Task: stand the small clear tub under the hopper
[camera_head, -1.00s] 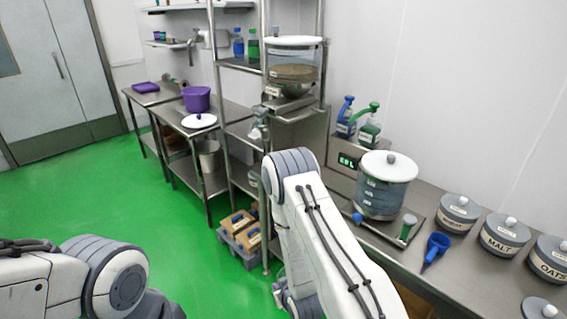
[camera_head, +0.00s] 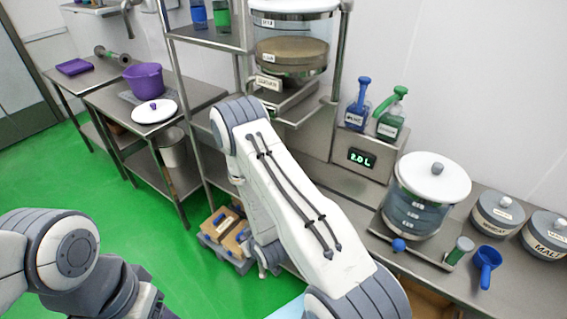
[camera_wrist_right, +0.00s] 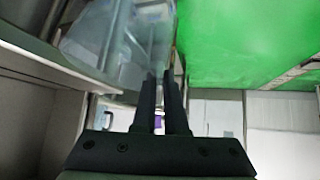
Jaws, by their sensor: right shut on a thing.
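The hopper (camera_head: 290,58) is a clear round vessel with brown powder, held on the steel rack with a metal outlet beneath it. My right gripper (camera_wrist_right: 160,85) shows in the right wrist view, its two dark fingers close together on the small clear tub (camera_wrist_right: 108,38). The tub is bluish and see-through, and part of it runs out of the picture. In the head view my right arm stands in front of the rack, below the hopper, and hides most of its own gripper. My left arm shows at the lower left; its gripper is out of view.
A purple bucket (camera_head: 144,80) and white lid (camera_head: 154,111) sit on the left table. A crate (camera_head: 226,248) is on the green floor.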

